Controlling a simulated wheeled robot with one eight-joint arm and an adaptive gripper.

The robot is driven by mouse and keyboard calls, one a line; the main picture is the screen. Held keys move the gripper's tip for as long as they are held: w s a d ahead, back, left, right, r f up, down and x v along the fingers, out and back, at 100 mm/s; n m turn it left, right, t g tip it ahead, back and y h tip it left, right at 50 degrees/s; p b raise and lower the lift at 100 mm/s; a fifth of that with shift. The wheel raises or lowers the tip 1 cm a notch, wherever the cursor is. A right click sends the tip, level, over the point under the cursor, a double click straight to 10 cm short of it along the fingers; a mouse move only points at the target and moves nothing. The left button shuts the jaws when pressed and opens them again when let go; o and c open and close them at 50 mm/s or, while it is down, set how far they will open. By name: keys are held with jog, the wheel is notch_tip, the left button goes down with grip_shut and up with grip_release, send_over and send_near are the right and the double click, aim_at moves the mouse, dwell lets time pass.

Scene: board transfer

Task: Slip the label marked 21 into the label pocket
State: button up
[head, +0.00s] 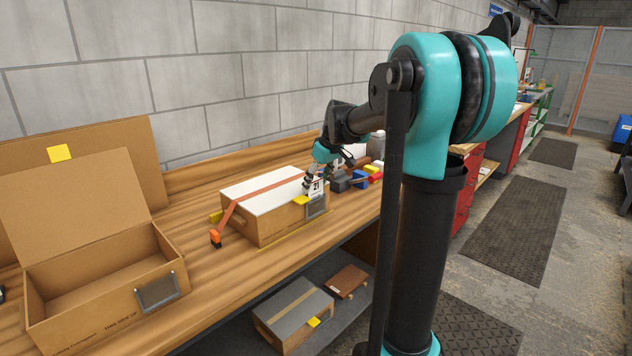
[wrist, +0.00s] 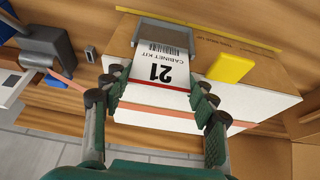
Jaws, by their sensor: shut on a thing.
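The label marked 21 (wrist: 160,82) is white with a red band, a barcode and the words CABINET KIT. My gripper (wrist: 157,100) is shut on it, with a finger at each side edge. The label also shows in the head view (head: 314,188), upright just above the label pocket (head: 317,207). The grey pocket (wrist: 165,32) is on the side of a closed cardboard box (head: 265,219). The label's barcode end meets the pocket's edge in the wrist view; I cannot tell whether it is inside. In the head view my gripper (head: 318,178) is over the box's right end.
A yellow tag (wrist: 231,66) is beside the pocket. An orange strap (head: 262,192) crosses the box's white top. An open carton (head: 60,290) with its own grey pocket (head: 157,292) stands at left.

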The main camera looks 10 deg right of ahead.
jog(key=o, duration=0.8)
jog(key=shift+o, duration=0.2)
jog(key=v, duration=1.2)
jog(key=shift+f, duration=0.1)
jog(key=s+d+f+m+h, duration=0.1)
jog(key=s+f+m, duration=0.6)
jog(key=s+f, duration=1.9)
notch_tip(320, 180, down, 4)
jog(key=shift+s+f+h, duration=0.15)
jog(key=shift+s+h, duration=0.05)
jog(key=shift+h, duration=0.7)
